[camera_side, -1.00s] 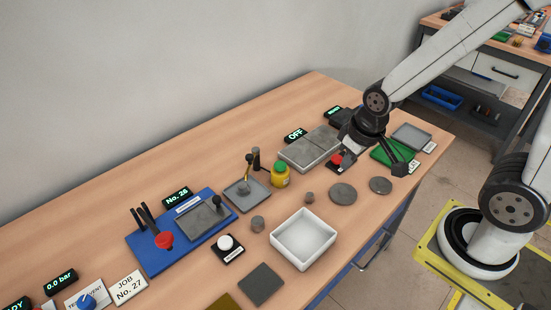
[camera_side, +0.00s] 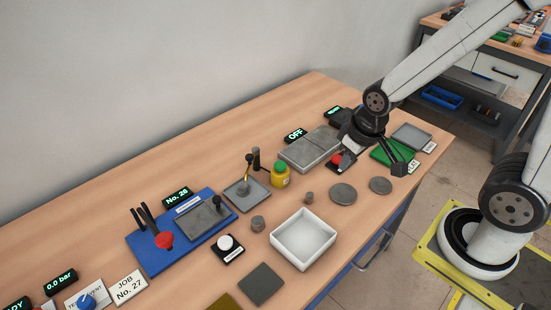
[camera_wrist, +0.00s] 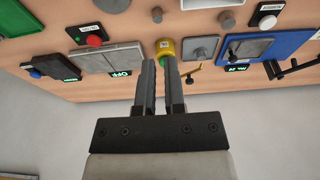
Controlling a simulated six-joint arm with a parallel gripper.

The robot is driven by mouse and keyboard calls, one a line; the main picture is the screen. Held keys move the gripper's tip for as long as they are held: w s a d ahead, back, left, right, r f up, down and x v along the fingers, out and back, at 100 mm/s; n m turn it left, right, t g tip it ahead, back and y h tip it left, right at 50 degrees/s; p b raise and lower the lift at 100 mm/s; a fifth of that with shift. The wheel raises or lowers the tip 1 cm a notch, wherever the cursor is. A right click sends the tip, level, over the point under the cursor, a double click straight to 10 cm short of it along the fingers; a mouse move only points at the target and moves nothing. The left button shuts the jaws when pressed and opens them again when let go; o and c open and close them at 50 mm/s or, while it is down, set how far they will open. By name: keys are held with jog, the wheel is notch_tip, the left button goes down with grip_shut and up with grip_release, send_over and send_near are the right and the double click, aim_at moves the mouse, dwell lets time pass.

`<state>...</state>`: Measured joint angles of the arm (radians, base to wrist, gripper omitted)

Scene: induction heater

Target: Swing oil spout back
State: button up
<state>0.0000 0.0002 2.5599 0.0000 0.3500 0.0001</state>
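The oil spout (camera_side: 247,177) is a thin brass-coloured pipe with a black knob on top, beside a black post (camera_side: 256,158). It stands over a square grey tray (camera_side: 238,195). In the wrist view the spout (camera_wrist: 194,73) shows small, right of my fingers. My gripper (camera_side: 398,170) is above the right end of the bench, well apart from the spout. In the wrist view my gripper (camera_wrist: 160,62) has two dark fingers with a gap between them, and nothing is held.
A yellow bottle (camera_side: 281,179) with a green cap stands right of the spout. A grey two-part block (camera_side: 309,149) with an OFF display lies farther right. A blue fixture (camera_side: 150,250) with upright black levers is at left. A white bin (camera_side: 303,262) stands in front.

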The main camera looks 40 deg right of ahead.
jog(key=o, duration=0.7)
jog(key=shift+w, duration=0.35)
jog(key=shift+c, duration=0.2)
jog(key=m+g, duration=0.3)
jog(key=m, duration=0.6)
send_over(249, 156)
notch_tip(249, 156, down, 4)
jog(key=shift+r, duration=0.1)
jog(key=shift+f, duration=3.85)
grip_shut()
